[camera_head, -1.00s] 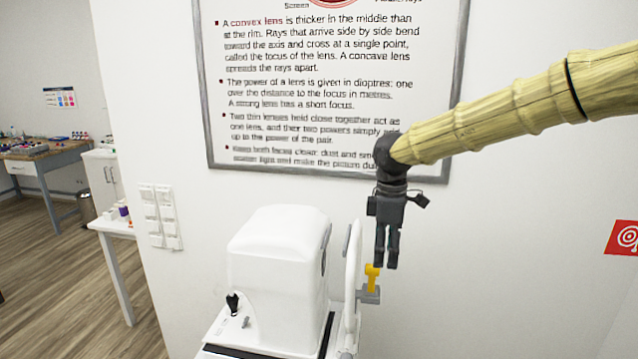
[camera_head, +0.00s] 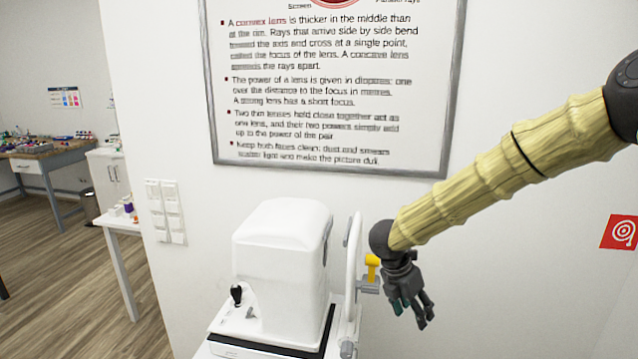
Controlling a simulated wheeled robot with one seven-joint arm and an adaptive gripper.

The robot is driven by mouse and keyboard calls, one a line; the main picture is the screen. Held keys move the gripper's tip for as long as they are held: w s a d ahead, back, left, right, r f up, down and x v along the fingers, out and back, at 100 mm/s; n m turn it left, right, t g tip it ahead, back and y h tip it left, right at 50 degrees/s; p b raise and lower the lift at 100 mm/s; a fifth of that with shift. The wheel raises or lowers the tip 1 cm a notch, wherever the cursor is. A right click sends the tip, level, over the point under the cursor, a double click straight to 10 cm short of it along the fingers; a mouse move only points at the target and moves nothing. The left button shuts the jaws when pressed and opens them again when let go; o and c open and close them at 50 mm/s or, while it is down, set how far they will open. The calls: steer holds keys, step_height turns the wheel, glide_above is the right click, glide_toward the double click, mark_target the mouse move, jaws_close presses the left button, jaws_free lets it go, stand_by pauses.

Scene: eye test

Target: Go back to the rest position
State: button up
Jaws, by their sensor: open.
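My gripper (camera_head: 412,312) is at the end of my arm, which comes in from the right edge with a pale, bamboo-like covering. The gripper points down, its fingers are spread, and I see nothing between them. It hangs to the right of a white eye-test machine (camera_head: 283,262). A yellow piece (camera_head: 372,266) on a grey bracket sits at the right of the machine's white upright frame (camera_head: 352,265). The gripper appears just right of and below the yellow piece in the picture; I cannot tell the gap in depth.
A framed lens poster (camera_head: 330,165) hangs on the white wall behind. A small white table (camera_head: 120,224) and a wooden-topped desk (camera_head: 45,155) stand at the left.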

steer(key=s+d+f+n+t+b, duration=0.15)
steer(key=s+f+n, duration=0.25)
steer(key=f+n, duration=0.45)
steer(key=s+d+f+n+t, duration=0.15)
steer(key=s+f+n, duration=0.25)
steer(key=f+n, duration=0.4)
steer(key=s+d+f+n+b, duration=0.1)
steer(key=s+d+f+n, duration=0.1)
steer(key=s+f+n, duration=0.6)
steer(key=s+a+f+n+g+y, duration=0.1)
steer(key=s+f+n, duration=0.4)
steer(key=s+n, duration=0.2)
steer(key=s+a+f+n+g+y+b, duration=0.1)
steer(key=s+f+n, duration=0.4)
steer(key=s, duration=0.5)
steer(key=s+a+f+n+g+y, duration=0.1)
steer(key=s+a+f+n+y, duration=0.1)
steer(key=s+n, duration=0.7)
step_height(320, 180, down, 3)
steer(key=shift+s+a+r+n+g+y+b, duration=0.1)
steer(key=shift+s+a+n+g+y+b, duration=0.1)
steer(key=shift+a+n+g+y+b, duration=0.2)
